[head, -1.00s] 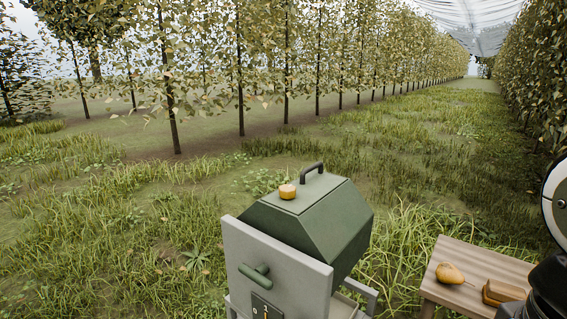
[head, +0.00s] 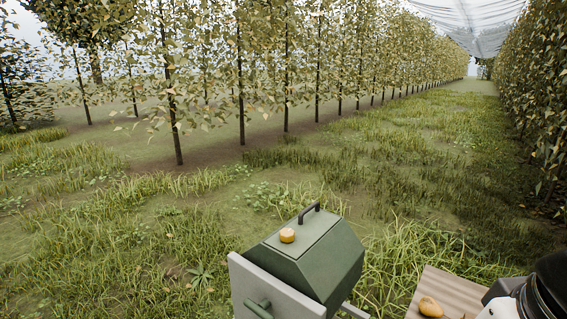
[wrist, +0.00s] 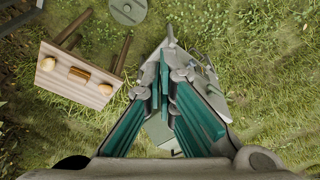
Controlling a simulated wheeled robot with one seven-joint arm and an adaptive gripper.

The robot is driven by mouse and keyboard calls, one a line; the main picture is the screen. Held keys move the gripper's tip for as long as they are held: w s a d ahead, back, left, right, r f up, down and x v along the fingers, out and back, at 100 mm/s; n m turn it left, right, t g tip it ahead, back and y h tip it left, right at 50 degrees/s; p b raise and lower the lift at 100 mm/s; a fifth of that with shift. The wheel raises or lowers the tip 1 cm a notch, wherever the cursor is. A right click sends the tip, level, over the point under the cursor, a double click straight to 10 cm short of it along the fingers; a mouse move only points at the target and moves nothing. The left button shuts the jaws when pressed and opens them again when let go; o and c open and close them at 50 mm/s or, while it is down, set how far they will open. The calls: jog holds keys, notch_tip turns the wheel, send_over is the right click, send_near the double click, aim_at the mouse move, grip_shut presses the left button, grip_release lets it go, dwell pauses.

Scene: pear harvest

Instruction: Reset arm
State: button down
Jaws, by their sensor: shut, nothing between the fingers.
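My gripper (wrist: 168,62) shows in the wrist view with its teal-lined fingers brought together and nothing between them. It hangs in the air above the grass and partly hides a grey and green object, probably the green box. In the head view, part of my arm shows in the lower right corner, over the wooden table (head: 424,283); the fingers are not visible there. The table also shows at the upper left in the wrist view (wrist: 66,92), apart from the gripper.
A green box (head: 325,262) with a black handle stands on a grey frame, a yellow-orange fruit piece (head: 287,236) on its lid. A pear (head: 430,306) lies on the table. A brown block (wrist: 80,75) lies between two fruits there. Grass and tree rows lie beyond.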

notch_tip(320, 180, up, 15)
jog(key=s+t+p, duration=0.1)
jog(key=s+p, duration=0.1)
jog(key=p, duration=1)
jog(key=shift+s+t, duration=0.15)
jog(key=shift+t, duration=0.25)
jog(key=shift+d+f, duration=0.1)
